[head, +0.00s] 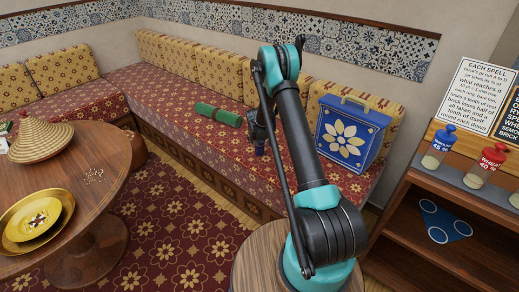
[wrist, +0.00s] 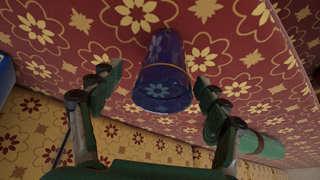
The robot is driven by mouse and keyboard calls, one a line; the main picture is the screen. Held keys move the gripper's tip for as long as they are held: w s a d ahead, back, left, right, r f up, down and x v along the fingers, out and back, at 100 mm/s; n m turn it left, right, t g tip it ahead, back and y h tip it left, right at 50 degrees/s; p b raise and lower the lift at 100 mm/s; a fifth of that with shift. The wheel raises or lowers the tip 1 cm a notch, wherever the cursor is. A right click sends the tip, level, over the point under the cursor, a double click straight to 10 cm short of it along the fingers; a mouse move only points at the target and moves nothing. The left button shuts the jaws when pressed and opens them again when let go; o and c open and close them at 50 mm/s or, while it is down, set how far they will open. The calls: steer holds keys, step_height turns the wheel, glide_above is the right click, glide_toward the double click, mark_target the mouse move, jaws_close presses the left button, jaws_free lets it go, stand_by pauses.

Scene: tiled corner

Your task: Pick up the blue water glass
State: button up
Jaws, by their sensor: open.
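The blue water glass (wrist: 163,78) is translucent dark blue with a thin gold band. It is on the red patterned bench seat, and in the wrist view it appears between the two fingers of my gripper (wrist: 157,76). The fingers are open, with a visible gap on the left; I cannot tell whether the right finger touches the glass. In the head view, my gripper (head: 261,124) is over the bench, and only a small dark blue part of the glass (head: 260,148) shows below it, partly hidden by my arm.
A green roll (head: 217,114) lies on the bench to the left; it also shows in the wrist view (wrist: 262,146). A blue flowered box (head: 372,124) stands to the right. Yellow cushions (head: 219,72) line the back. A round wooden table (head: 104,184) is at left, a shelf unit (head: 425,200) at right.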

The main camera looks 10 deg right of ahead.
steer(key=shift+w+x, duration=0.1)
steer(key=shift+x, duration=1.25)
steer(key=shift+w+x, duration=0.15)
steer(key=shift+x, duration=1.2)
steer(key=shift+a+r, duration=0.15)
steer(key=c, duration=1.4)
